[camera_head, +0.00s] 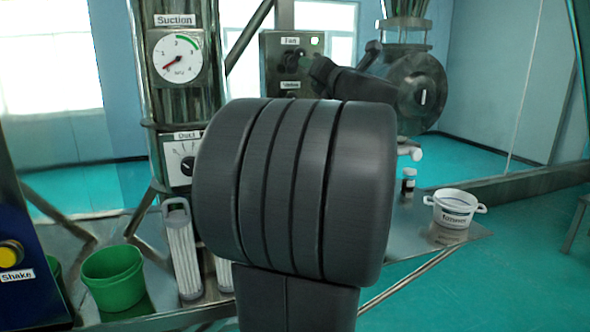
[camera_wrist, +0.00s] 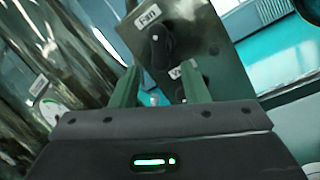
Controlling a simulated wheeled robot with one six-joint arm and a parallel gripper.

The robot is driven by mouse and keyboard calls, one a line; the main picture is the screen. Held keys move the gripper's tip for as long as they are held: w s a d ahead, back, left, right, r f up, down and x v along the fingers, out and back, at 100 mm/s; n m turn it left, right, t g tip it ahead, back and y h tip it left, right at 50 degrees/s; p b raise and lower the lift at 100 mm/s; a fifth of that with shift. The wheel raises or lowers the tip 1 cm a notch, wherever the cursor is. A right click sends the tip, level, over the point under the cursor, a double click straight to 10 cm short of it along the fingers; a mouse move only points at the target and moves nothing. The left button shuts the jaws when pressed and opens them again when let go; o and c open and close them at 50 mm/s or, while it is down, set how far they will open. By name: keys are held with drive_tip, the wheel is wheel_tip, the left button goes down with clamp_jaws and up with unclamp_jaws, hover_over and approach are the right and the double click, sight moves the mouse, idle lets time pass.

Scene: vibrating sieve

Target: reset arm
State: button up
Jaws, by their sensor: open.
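My gripper (camera_wrist: 159,78) is open, its two greenish fingers apart with nothing clearly held between them. In the wrist view it points at a grey control panel (camera_wrist: 205,38). The black Fan knob (camera_wrist: 158,48) shows beyond the fingertips, between and above them. A second label and dark knob, partly hidden, show by the right finger. In the head view my arm's large dark links cover the middle. The arm's far end reaches left toward the Fan panel (camera_head: 273,75), near its knob (camera_head: 291,61). Contact with the knob cannot be told.
A suction gauge (camera_head: 175,58) and Duct dial (camera_head: 181,163) are on the metal column at left. A green bucket (camera_head: 115,281), a pale ribbed cartridge (camera_head: 184,255), a small bottle (camera_head: 408,182) and a white tub (camera_head: 454,211) stand low around the arm. Floor at right is open.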

sight(296, 60)
drive_tip(key=p+x, duration=0.1)
drive_tip(key=x, duration=0.4)
drive_tip(key=p+x, duration=0.2)
drive_tip(key=x, duration=0.3)
drive_tip(key=shift+w+a+r, duration=0.2)
drive_tip(key=shift+r, duration=0.05)
drive_tip(key=shift+d+f+n, duration=0.1)
drive_tip(key=shift+n, duration=0.6)
drive_tip(key=n, duration=0.2)
drive_tip(key=shift+s+n+g+y+p, duration=0.25)
drive_tip(key=shift+n+g+y+p, duration=0.1)
drive_tip(key=shift+n+g+y, duration=0.05)
drive_tip(key=n+g+p, duration=0.1)
drive_tip(key=n, duration=0.3)
drive_tip(key=shift+n, duration=0.4)
